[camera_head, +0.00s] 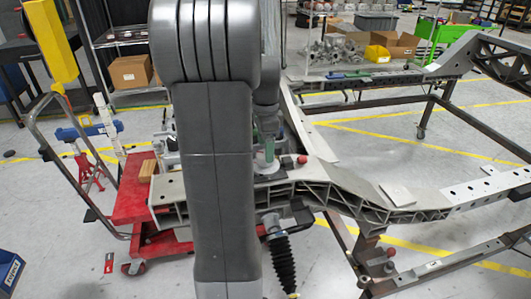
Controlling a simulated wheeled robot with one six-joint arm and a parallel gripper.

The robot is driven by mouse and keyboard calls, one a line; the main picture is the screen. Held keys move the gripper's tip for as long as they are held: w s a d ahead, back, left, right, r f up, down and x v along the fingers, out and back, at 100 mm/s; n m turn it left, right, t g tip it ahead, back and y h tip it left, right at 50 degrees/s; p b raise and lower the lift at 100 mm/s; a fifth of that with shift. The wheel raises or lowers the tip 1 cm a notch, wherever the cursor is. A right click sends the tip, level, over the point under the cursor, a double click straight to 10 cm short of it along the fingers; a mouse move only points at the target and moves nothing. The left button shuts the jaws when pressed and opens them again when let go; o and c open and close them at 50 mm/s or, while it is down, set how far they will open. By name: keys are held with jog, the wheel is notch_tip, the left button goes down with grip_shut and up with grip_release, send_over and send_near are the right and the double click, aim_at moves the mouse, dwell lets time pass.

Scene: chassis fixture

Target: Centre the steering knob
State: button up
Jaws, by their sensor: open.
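My gripper (265,160) is at the lower end of my wrist, just above the near-left part of the chassis, in the camera_head view. It is small and partly hidden by my large grey arm, and its fingers are hard to make out; I see nothing held in it. A small red knob (302,160) stands on the chassis frame (350,188) just right of my gripper, apart from it. I cannot tell for sure whether this is the steering knob. My arm hides the part of the frame to the left of the gripper.
A black ribbed boot (281,262) hangs below the frame. Shelves with boxes (131,71) stand behind. The floor inside the chassis (375,140) is clear.

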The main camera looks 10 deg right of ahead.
jog(key=shift+f, duration=1.4)
jog(key=c, duration=1)
